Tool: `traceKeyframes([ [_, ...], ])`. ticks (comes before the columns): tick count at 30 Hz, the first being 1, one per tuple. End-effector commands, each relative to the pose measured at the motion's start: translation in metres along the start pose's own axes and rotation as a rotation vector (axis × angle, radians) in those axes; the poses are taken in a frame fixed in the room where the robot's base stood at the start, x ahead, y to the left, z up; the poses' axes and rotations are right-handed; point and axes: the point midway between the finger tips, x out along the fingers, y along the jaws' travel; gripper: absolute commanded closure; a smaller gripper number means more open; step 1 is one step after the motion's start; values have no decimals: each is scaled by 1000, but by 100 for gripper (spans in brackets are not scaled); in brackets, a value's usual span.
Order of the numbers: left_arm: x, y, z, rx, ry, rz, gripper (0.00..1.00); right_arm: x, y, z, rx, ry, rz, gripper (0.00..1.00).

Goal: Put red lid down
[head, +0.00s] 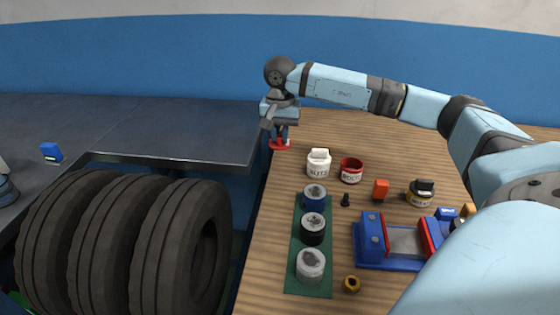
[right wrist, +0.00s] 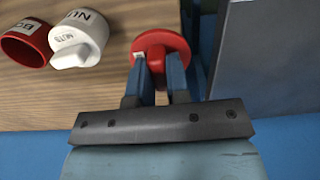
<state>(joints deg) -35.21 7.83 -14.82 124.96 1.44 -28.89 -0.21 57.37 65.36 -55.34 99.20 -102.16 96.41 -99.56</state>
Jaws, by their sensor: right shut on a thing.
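The red lid (head: 276,144) is round and flat with a knob, at the far left edge of the wooden table. My right gripper (head: 281,134) points down and is shut on it. In the right wrist view the lid (right wrist: 155,42) shows beyond the two blue fingers (right wrist: 162,80), above the wood by the table's edge. Whether it touches the wood I cannot tell. The open red bolts container (head: 351,174) stands without a lid on the table; its rim shows in the right wrist view (right wrist: 20,46). My left gripper is not in view.
A white lidded nuts container (head: 318,164) stands between the red lid and the red container. Three round cans stand on a green mat (head: 307,286). A blue vise-like fixture (head: 372,240) lies right of them. A dark table (head: 190,125) adjoins left, above black tires (head: 120,240).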

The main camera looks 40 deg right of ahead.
Motion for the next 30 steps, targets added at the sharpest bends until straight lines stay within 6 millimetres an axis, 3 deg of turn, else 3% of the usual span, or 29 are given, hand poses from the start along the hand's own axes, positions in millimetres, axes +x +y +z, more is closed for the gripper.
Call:
traceKeyframes([
  [3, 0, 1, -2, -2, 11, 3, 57, 24, 0, 0, 1, 0, 1, 100],
  [11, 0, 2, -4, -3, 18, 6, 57, 44, 0, 0, 1, -1, 1, 100],
  [18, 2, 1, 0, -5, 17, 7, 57, 78, 0, 0, 2, -1, 1, 100],
  [30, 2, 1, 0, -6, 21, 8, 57, 84, 0, 0, 1, 0, 0, 100],
])
